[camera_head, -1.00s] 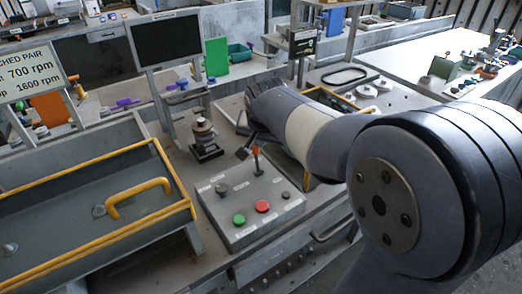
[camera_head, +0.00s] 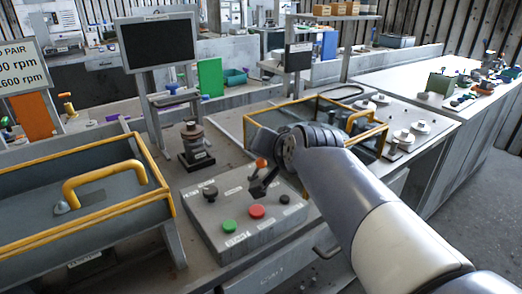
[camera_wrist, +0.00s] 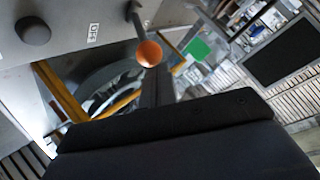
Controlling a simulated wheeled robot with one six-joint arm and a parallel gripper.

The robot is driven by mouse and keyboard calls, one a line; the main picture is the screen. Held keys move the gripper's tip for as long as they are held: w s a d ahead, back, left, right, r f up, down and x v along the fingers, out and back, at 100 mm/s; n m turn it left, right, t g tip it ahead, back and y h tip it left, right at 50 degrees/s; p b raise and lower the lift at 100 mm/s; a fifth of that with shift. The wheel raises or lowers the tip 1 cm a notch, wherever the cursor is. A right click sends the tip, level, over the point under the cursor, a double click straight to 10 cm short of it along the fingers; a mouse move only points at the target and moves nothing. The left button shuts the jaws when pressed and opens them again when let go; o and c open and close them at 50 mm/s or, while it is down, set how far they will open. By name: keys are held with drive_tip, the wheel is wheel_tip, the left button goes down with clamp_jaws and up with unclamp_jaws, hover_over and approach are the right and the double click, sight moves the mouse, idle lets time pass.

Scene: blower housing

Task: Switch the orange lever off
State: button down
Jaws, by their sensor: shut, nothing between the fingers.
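The orange lever (camera_head: 261,163) stands on a grey control box (camera_head: 200,222), its round orange knob just above and behind my gripper (camera_head: 260,188). The gripper is shut and empty, low over the box. In the wrist view the orange knob (camera_wrist: 149,53) sits at the tip of the dark shut fingers (camera_wrist: 157,88), with its thin stem running up. I cannot tell whether they touch. A label reading OFF (camera_wrist: 93,33) is on the box face. The lever's base is partly hidden by the gripper in the head view.
The box also carries a green button (camera_head: 229,226), a red button (camera_head: 257,212) and a black knob (camera_head: 210,192). A yellow-edged tray (camera_head: 170,205) lies left. A monitor (camera_head: 158,44) stands further back.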

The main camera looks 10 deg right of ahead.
drive_tip(key=shift+r, duration=0.1)
drive_tip(key=shift+r+p, duration=0.65)
drive_tip(key=shift+r, duration=0.1)
